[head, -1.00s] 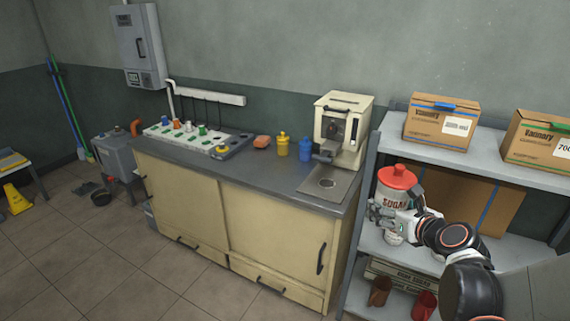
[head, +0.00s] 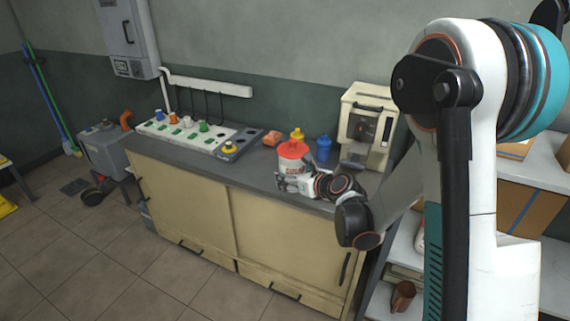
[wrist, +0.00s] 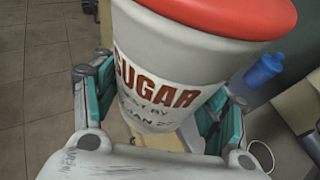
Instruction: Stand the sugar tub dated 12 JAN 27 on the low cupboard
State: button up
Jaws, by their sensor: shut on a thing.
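The sugar tub (head: 293,158), white with a red lid and the word SUGAR, is in my gripper (head: 291,182) near the front edge of the low cupboard (head: 190,205). In the wrist view the tub (wrist: 165,75) stands between the two teal-sided fingers of my gripper (wrist: 160,112), which are shut on it. Its label reads SUGAR, with a partly hidden best-by line of which "AN 2" shows; the full date is not readable. The tub looks roughly upright. I cannot tell whether its base touches the cupboard top.
Behind the tub are a blue bottle (head: 323,149), a yellow bottle (head: 297,134) and an orange block (head: 271,138). A cream machine (head: 367,128) stands right, a switch panel (head: 190,133) left. The shelf unit (head: 550,180) is partly hidden by my arm.

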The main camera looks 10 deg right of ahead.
jog(key=w+a+f+n+y, duration=0.1)
jog(key=w+a+f, duration=0.3)
jog(key=f, duration=0.3)
jog(key=w+a+f+n+y, duration=0.1)
jog(key=w+a+f, duration=0.3)
jog(key=f, duration=0.3)
jog(key=shift+g, duration=0.4)
jog(key=w+d+b, duration=0.1)
jog(key=w+d, duration=0.2)
jog(key=w, duration=0.1)
jog(key=w+d, duration=0.3)
jog(key=w, duration=0.1)
jog(key=w+d+b, duration=0.1)
jog(key=w+d, duration=0.1)
jog(key=w, duration=0.2)
jog(key=shift+d+b, duration=0.3)
jog(key=shift+d, duration=0.1)
jog(key=w+d, duration=0.1)
jog(key=w+d+b, duration=0.1)
jog(key=shift+w+f, duration=0.15)
jog(key=shift+w, duration=0.2)
jog(key=shift+f+b, duration=0.2)
jog(key=shift+b, duration=0.15)
jog(key=shift+s+r, duration=0.1)
